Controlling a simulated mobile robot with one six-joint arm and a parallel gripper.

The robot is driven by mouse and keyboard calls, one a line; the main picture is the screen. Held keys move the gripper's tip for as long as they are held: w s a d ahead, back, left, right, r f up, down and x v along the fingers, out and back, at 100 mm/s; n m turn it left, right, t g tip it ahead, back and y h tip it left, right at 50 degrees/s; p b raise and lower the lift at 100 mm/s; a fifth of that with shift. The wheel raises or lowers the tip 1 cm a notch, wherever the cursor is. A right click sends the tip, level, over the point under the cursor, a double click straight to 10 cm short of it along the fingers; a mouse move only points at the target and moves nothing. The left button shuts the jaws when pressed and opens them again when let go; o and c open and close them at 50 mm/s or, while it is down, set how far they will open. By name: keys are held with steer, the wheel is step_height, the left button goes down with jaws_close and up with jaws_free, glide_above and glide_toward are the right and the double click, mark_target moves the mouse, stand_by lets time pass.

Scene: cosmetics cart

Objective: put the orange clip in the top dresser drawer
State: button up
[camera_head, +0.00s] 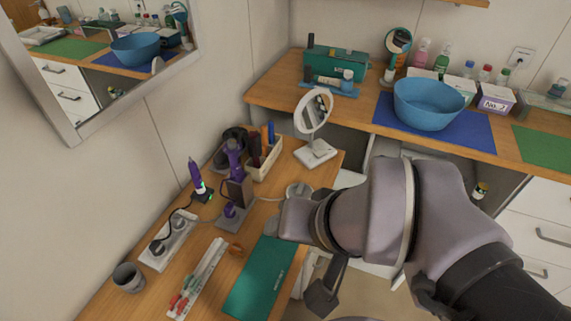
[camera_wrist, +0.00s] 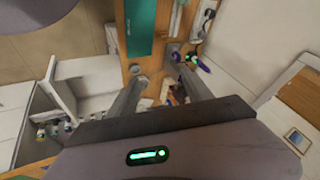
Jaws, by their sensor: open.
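In the head view my arm hides most of the gripper. White drawer fronts (camera_head: 552,236) with handles are at the right; they look shut. I cannot tell which is the dresser's top drawer.
A blue bowl (camera_head: 428,103) stands on the back counter.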

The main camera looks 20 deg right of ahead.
steer(key=shift+w+d+n+g, duration=0.1)
steer(key=shift+d+n+g, duration=0.15)
steer(key=shift+n+g, duration=0.05)
steer(key=n+g+h+p, duration=0.2)
steer(key=n+g+p, duration=0.25)
steer(key=n, duration=0.95)
glide_above(236, 245)
step_height(236, 245, down, 17)
steer(key=shift+g, duration=0.45)
steer(key=f+b, duration=0.2)
steer(key=f, duration=0.2)
steer(key=f+b, duration=0.2)
steer(key=f, duration=0.2)
steer(key=f+b, duration=0.2)
steer(key=f, duration=0.2)
steer(key=shift+a+f, duration=0.25)
steer(key=shift+a, duration=0.15)
steer(key=f+b, duration=0.1)
steer(key=f, duration=0.1)
steer(key=f+b, duration=0.1)
steer(key=f, duration=0.1)
steer(key=f+b, duration=0.1)
steer(key=shift+d+f, duration=0.4)
steer(key=shift+r, duration=0.2)
jaws_close()
